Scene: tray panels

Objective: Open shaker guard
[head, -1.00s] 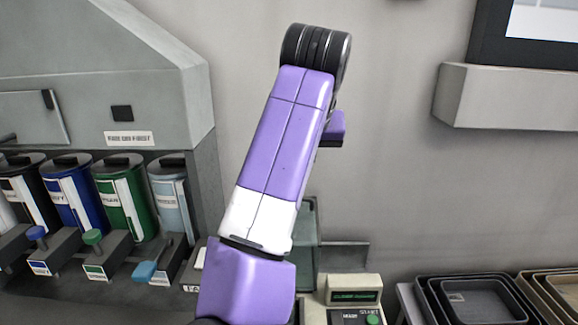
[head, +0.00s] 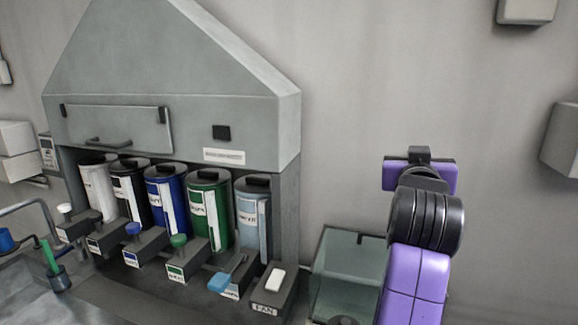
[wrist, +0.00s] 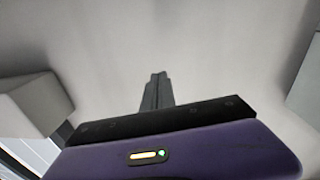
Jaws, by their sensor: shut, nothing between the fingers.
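The shaker guard appears to be the clear greenish box (head: 338,272) right of the hood in the head view. Its lid looks down, and its right side is hidden behind my arm. My gripper (head: 419,152) is raised above and to the right of the box, in front of the wall, apart from it. In the wrist view its dark fingers (wrist: 157,82) are together and empty, with bare wall beyond. The guard is not in the wrist view.
A grey hood (head: 180,110) stands left of the box, with several paint canisters (head: 208,208) under it. Switch blocks (head: 272,290) with coloured knobs stand in front. Grey wall boxes (head: 562,138) hang at the right. The wall between is bare.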

